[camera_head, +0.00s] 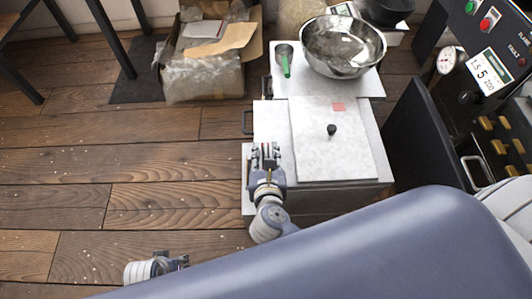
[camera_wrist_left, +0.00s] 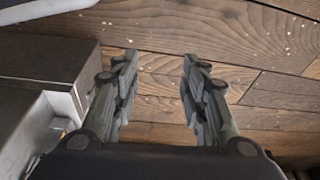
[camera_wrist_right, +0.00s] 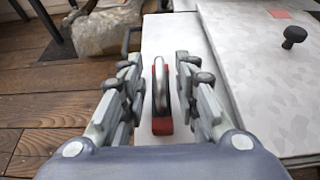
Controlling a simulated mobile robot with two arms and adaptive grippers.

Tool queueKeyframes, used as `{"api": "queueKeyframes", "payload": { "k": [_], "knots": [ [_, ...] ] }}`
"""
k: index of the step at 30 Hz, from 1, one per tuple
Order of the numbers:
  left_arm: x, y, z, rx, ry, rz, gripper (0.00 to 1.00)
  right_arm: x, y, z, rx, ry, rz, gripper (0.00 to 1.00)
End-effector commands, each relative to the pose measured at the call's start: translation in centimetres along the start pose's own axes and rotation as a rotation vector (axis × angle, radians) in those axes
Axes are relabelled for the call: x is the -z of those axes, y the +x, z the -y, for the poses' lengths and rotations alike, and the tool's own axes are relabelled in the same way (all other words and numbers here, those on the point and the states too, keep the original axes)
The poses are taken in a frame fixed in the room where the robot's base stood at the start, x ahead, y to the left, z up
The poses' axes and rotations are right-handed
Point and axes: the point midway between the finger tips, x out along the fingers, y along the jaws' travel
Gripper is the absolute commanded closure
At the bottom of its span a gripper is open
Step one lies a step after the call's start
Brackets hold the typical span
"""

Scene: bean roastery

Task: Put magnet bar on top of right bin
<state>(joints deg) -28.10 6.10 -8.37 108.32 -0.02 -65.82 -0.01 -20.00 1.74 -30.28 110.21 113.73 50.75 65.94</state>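The magnet bar (camera_wrist_right: 162,126), red with a curved metal handle, shows in the right wrist view on the pale bin top (camera_head: 270,122), left of a speckled lid. My right gripper (camera_head: 265,150) is open, with one finger on each side of the bar and gaps between; it hides most of the bar in the head view. The right bin carries the pale lid (camera_head: 328,160) with a black knob (camera_head: 331,130) and a small red square (camera_head: 338,107). My left gripper (camera_head: 180,262) is open and empty over the floor; its fingers also show in the left wrist view (camera_wrist_left: 160,65).
A metal bowl (camera_head: 343,48) and a green-tipped funnel (camera_head: 285,62) stand on the surface behind the lid. An open cardboard box (camera_head: 205,80) is at the back left. A dark machine with buttons and a gauge (camera_head: 446,61) stands right. The left floor is mostly clear.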

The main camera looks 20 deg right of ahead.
Motion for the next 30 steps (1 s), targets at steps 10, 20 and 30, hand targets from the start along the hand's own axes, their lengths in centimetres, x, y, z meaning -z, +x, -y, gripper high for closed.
{"api": "queueKeyframes", "payload": {
  "k": [10,20,30],
  "knots": [
    [-0.4,0.5,0.0,0.0,0.0,0.003,0.6,-0.1,-2.3,0.0,-0.001,0.002,-0.005,0.71],
    [-1.7,2.5,0.0,0.0,0.003,0.019,0.6,-0.1,-9.2,0.0,-0.001,0.0,-0.004,0.71],
    [-1.7,2.9,0.0,0.0,0.004,0.019,0.6,-0.2,-12.1,0.0,0.0,0.0,0.0,0.71]
  ]
}}
